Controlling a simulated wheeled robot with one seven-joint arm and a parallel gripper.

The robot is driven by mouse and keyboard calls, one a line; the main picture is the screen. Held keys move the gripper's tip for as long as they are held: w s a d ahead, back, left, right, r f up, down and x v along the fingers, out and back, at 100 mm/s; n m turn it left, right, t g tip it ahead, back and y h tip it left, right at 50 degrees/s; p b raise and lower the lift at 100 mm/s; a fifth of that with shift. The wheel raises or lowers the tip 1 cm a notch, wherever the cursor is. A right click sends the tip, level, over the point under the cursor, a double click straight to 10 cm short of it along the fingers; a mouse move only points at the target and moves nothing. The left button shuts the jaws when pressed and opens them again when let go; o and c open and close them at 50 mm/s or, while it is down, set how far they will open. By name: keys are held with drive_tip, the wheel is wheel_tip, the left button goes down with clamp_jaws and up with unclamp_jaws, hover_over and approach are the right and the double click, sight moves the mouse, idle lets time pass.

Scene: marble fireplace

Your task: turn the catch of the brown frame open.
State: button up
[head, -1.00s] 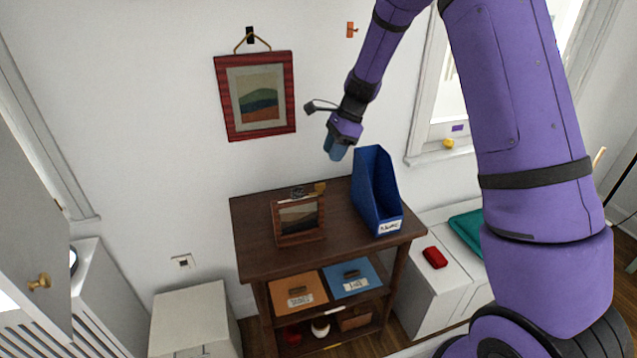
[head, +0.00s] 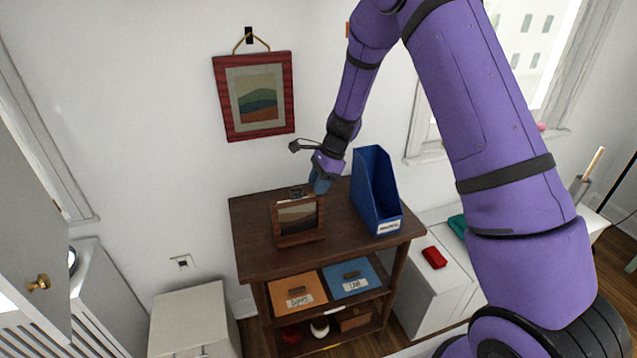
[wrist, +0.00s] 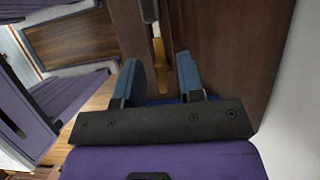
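The brown frame (head: 298,238) stands tilted on top of the dark wooden shelf unit, its picture facing the head camera. My gripper (head: 320,186) is just behind its upper right corner, pointing down. In the wrist view my gripper (wrist: 160,78) is open, with blue fingers apart. In the head view my gripper hides the catch.
A blue file holder (head: 374,200) stands close to the right of my gripper on the shelf unit (head: 255,257). A red-framed picture (head: 230,110) hangs on the wall behind. The left part of the top is clear.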

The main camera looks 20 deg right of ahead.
clamp_jaws()
drive_tip(key=shift+n, duration=0.3)
drive_tip(key=n+g, duration=0.1)
drive_tip(key=n, duration=0.2)
drive_tip(key=shift+n+g, duration=0.3)
drive_tip(key=n, duration=0.2)
drive_tip(key=n+g+h, duration=0.1)
drive_tip(key=n, duration=0.1)
drive_tip(key=shift+s+n+g, duration=0.1)
drive_tip(key=shift+n+g, duration=0.2)
drive_tip(key=shift+n, duration=0.1)
drive_tip(key=n, duration=0.2)
drive_tip(key=n+g+h, duration=0.1)
drive_tip(key=n, duration=0.1)
drive_tip(key=shift+s+f+h, duration=0.1)
drive_tip(key=shift+h, duration=0.2)
drive_tip(key=shift+d+n+h, duration=0.15)
drive_tip(key=shift+n+h, duration=0.75)
drive_tip(key=shift+n, duration=1.5)
